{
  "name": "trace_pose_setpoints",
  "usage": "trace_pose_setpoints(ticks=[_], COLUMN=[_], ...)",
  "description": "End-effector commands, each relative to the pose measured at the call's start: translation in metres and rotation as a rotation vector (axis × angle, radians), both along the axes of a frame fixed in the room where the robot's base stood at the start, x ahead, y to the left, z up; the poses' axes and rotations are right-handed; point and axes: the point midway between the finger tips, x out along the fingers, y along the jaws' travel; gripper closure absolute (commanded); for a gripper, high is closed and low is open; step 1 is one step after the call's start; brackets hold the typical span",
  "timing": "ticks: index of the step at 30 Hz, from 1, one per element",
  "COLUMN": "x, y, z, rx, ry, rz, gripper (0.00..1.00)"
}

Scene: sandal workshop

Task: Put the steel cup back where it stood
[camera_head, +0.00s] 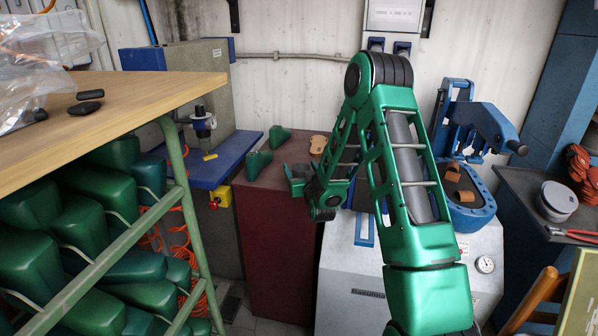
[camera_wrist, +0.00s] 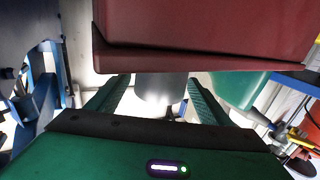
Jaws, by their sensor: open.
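The steel cup (camera_wrist: 160,88) shows as a plain grey cylinder in the wrist view, which looks upside down. It appears to stand on the top of the dark red cabinet (camera_wrist: 200,35), whose edge meets its base. My gripper (camera_wrist: 157,95) is open, with one green finger on each side of the cup. I cannot tell whether either finger touches it. In the head view my gripper (camera_head: 298,180) is over the near part of the dark red cabinet (camera_head: 270,225).
Green shoe lasts (camera_head: 258,162) stand on the cabinet left of my gripper, with tan sole pieces (camera_head: 318,144) behind. A blue bench (camera_head: 215,172) is at the left, and a blue press (camera_head: 470,200) at the right. A wooden table (camera_head: 130,95) fills the left foreground.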

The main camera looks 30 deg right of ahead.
Motion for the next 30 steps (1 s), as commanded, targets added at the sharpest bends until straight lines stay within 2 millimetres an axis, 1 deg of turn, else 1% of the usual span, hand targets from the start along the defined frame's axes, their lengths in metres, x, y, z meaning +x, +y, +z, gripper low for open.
trace_pose_setpoints(ticks=[2, 5, 8, 15, 21, 25, 30], x=[-0.002, -0.012, -0.028, -0.075, -0.103, -0.113, -0.117], y=[0.0, 0.003, 0.006, 0.018, 0.026, 0.028, 0.029], z=[0.0, 0.0, 0.0, 0.0, 0.0, 0.001, 0.001], rx=[0.0, 0.001, 0.0, 0.002, 0.001, 0.0, 0.0], ry=[0.001, 0.001, 0.002, 0.003, 0.002, 0.0, 0.001], rz=[0.0, 0.0, -0.001, -0.001, 0.001, 0.001, 0.001], gripper=[0.27, 0.27, 0.27, 0.27, 0.27, 0.27, 0.27])
